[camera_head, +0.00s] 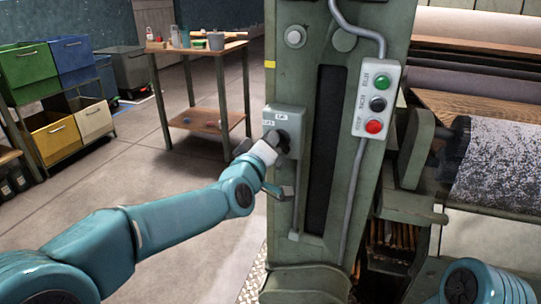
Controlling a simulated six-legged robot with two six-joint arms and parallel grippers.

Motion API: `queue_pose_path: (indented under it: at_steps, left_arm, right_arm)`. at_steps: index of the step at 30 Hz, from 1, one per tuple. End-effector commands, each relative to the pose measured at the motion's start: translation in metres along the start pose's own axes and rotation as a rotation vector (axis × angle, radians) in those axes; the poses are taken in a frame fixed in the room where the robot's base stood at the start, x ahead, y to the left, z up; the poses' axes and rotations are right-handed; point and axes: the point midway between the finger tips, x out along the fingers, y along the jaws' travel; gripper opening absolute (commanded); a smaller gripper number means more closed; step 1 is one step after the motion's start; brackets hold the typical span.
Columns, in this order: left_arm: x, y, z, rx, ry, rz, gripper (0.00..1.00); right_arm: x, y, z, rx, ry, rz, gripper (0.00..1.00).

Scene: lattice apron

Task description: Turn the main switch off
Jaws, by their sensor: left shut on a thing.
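The main switch is a grey-green box (285,116) on the left face of the green machine column, with small pale labels on its front. My left arm reaches in from the lower left. My left gripper (280,143) is at the lower front of the box and is shut on the switch's knob or handle. The gripper hides that part, so I cannot tell which way it points. My right gripper is not in view; a teal piece of my own arm shows at the bottom right.
A control panel (377,99) with green, black and red buttons is on the column's right. A large speckled roller (505,165) lies further right. A wooden table (200,50) and coloured bins (31,65) stand at the back left.

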Motion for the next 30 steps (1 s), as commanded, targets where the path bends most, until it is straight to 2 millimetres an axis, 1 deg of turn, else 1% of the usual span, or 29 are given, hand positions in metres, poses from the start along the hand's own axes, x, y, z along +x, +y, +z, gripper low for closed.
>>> queue_pose_path:
  at_steps: [1,12,21,30]
  left_arm:
    - [0.0,-0.005,0.004,-0.042,0.002,0.003,0.0]
    - [0.0,-0.01,0.004,-0.382,0.001,0.002,0.0]
    - [0.0,-0.011,0.004,-0.586,0.0,0.002,0.0]
    - [0.0,-0.011,0.004,-0.687,0.0,0.001,0.0]
  right_arm:
    - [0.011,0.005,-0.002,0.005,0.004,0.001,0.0]
    - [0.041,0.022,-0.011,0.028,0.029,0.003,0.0]
    - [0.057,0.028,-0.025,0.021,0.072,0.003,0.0]
    - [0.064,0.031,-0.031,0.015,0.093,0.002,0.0]
